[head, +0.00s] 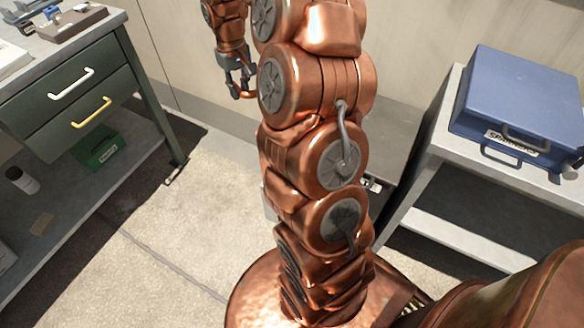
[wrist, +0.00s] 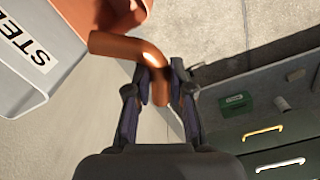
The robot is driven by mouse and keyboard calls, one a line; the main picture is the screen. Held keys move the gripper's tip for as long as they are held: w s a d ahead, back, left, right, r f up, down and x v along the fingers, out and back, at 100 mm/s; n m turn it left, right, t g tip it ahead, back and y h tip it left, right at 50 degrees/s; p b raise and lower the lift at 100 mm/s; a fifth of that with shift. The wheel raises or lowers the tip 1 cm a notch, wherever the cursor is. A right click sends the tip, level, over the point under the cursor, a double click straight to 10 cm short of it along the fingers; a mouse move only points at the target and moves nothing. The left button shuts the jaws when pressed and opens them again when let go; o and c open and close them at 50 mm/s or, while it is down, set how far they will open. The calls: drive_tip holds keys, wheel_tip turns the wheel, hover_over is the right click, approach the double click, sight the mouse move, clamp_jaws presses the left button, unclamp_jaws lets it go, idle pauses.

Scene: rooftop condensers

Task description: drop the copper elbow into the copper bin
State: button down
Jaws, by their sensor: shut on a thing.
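My gripper (wrist: 158,72) is shut on a copper elbow (wrist: 128,46), a bent copper-coloured pipe seen in the wrist view. One end of the elbow sits between the fingers and the other reaches out to the left. In the head view my gripper (head: 238,82) hangs at the top, left of my arm, and the elbow cannot be made out clearly. An orange-walled container (wrist: 72,14) shows at the top left of the wrist view, beyond the elbow; no copper label on it is visible.
A grey bin with a partly seen "STE" label (wrist: 25,45) lies beside the orange container. A green drawer bench (head: 70,85) stands left, with a green box (head: 98,148) on its lower shelf. A blue case (head: 520,100) rests on a grey table at right.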

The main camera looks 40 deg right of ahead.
drive_tip(key=s+d+f+m+b, duration=0.1)
drive_tip(key=s+d+f+b, duration=0.1)
drive_tip(key=s+d+b, duration=0.3)
drive_tip(key=s+d+f+b, duration=0.3)
drive_tip(key=s+d+b, duration=0.1)
drive_tip(key=d, duration=0.3)
drive_tip(key=shift+w+d+f+b, duration=0.15)
drive_tip(key=shift+f+b, duration=0.5)
drive_tip(key=shift+f, duration=0.7)
drive_tip(key=shift+w+d+f+b, duration=0.1)
drive_tip(key=shift+f+b, duration=0.5)
drive_tip(key=shift+f, duration=0.7)
drive_tip(key=c, duration=0.9)
unclamp_jaws()
drive_tip(key=shift+c, duration=0.2)
wheel_tip(320, 180, up, 12)
